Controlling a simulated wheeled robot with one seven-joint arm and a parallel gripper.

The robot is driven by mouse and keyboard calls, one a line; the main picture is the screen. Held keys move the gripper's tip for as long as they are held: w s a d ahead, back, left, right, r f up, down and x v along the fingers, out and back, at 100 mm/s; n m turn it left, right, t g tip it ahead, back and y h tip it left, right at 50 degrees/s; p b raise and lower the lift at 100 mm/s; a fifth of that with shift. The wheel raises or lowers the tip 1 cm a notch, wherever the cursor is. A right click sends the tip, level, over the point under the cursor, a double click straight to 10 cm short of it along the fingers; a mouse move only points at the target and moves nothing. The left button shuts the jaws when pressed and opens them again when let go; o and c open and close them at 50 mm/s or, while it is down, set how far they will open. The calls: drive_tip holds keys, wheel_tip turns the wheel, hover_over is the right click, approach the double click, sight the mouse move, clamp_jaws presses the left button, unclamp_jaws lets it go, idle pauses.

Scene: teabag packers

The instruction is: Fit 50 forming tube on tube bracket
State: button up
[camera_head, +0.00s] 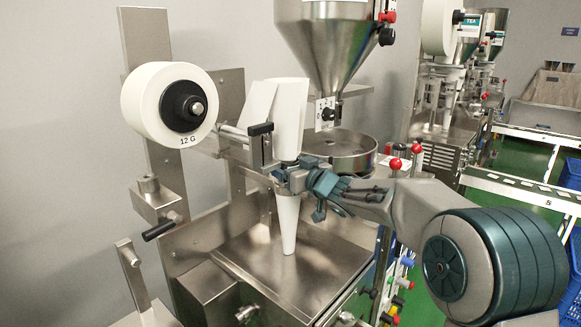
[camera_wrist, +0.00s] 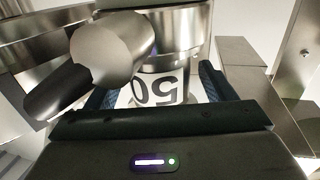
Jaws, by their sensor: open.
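The 50 forming tube (camera_wrist: 157,92) shows in the wrist view as a white collar with an upside-down "50", between my gripper's two fingers and directly under a metal ring, which looks like the tube bracket (camera_wrist: 168,38). In the head view the bracket (camera_head: 258,150) is a metal arm with a clamp on the machine's front. A white tapered tube (camera_head: 288,224) hangs upright below it, with a flared white upper part (camera_head: 288,112) above. My gripper (camera_head: 287,178) is open around the tube at bracket height. The fingers hide the exact seat of tube and ring.
A lever with a dark grip (camera_wrist: 65,90) is close to my left finger in the wrist view. A white roll marked 12 G (camera_head: 150,100) is at the left. A steel hopper (camera_head: 335,45) stands above. The steel tray (camera_head: 262,270) below is mostly clear.

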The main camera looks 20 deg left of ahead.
drive_tip(key=shift+d, duration=0.1)
drive_tip(key=b+v, duration=0.1)
drive_tip(key=v, duration=1.2)
drive_tip(key=shift+s+d+b, duration=0.25)
drive_tip(key=shift+d+b, duration=0.05)
drive_tip(key=shift+b, duration=0.1)
drive_tip(key=s+d+f+m+h, duration=0.25)
drive_tip(key=d+h, duration=0.25)
drive_tip(key=d, duration=0.3)
drive_tip(key=s+d+f+m+h, duration=0.2)
drive_tip(key=d+f+m+h, duration=0.15)
drive_tip(key=d, duration=0.35)
drive_tip(key=s+d+f+m+h, duration=0.25)
drive_tip(key=d+h, duration=0.25)
drive_tip(key=d, duration=0.3)
drive_tip(key=s+d+f+m+g, duration=0.1)
drive_tip(key=s+f+g, duration=0.3)
drive_tip(key=s, duration=0.6)
drive_tip(key=s+d+f+m+g+h, duration=0.1)
drive_tip(key=s+d+f+g, duration=0.2)
drive_tip(key=s+f, duration=0.3)
drive_tip(key=s+d, duration=0.1)
drive_tip(key=s, duration=0.4)
drive_tip(key=shift+d+m+g+p, duration=0.3)
drive_tip(key=shift+d+m+g, duration=0.05)
drive_tip(key=shift+g, duration=0.05)
